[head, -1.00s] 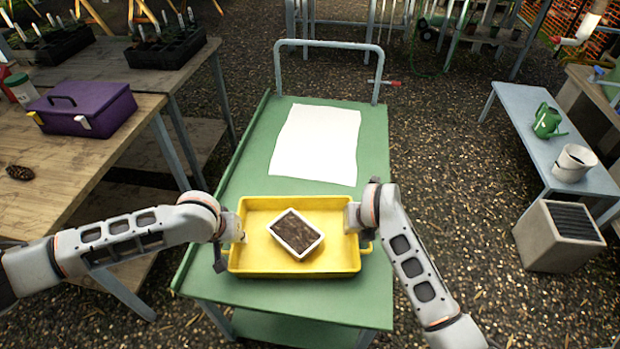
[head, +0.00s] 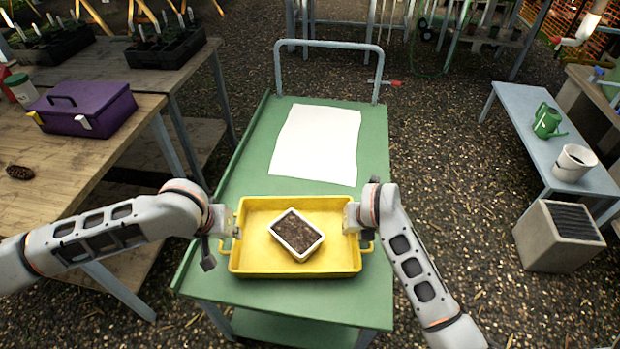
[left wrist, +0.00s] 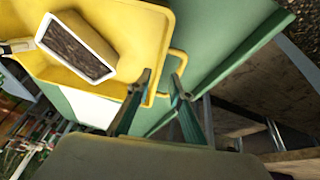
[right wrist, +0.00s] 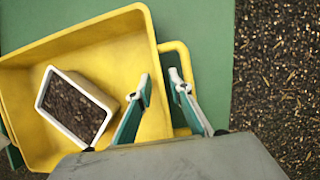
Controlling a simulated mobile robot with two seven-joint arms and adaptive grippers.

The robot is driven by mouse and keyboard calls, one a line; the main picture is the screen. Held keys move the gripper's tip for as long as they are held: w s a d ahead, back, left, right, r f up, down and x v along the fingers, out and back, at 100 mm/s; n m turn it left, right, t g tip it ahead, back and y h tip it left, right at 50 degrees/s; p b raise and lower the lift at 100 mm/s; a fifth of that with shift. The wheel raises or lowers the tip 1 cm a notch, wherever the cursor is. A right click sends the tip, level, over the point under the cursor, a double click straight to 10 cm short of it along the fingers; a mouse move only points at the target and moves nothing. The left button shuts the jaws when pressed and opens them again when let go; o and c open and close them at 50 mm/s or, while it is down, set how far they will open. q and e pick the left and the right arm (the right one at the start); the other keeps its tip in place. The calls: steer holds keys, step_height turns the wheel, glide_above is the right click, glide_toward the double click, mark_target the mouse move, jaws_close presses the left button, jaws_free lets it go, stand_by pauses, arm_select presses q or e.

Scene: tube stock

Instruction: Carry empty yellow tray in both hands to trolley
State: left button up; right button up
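The yellow tray (head: 246,264) sits on the green trolley (head: 230,180), near its front end. It is not empty: a white tub of dark soil (head: 297,234) stands in it, turned at an angle. My left gripper (head: 236,222) is open at the tray's left end; in the left wrist view its parted fingers (left wrist: 160,84) are near the rim and loop handle (left wrist: 181,58). My right gripper (head: 353,217) is at the right end. In the right wrist view its fingers (right wrist: 162,88) are apart, with one on the tray's inner side and one by the handle (right wrist: 184,62).
A white sheet (head: 316,144) lies on the trolley behind the tray, below the push bar (head: 330,43). A wooden bench at left holds a purple toolbox (head: 83,108) and a pine cone (head: 19,172). A grey-blue bench (head: 520,112) with a green watering can (head: 547,120) stands at right.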

steer(key=shift+s+r, duration=0.1)
steer(key=shift+r, duration=0.05)
arm_select(q)
steer(key=shift+v, duration=0.8)
arm_select(e)
steer(key=v, duration=1.1)
steer(key=shift+s+r, duration=0.15)
steer(key=shift+r, duration=0.2)
arm_select(q)
steer(key=shift+s, duration=0.1)
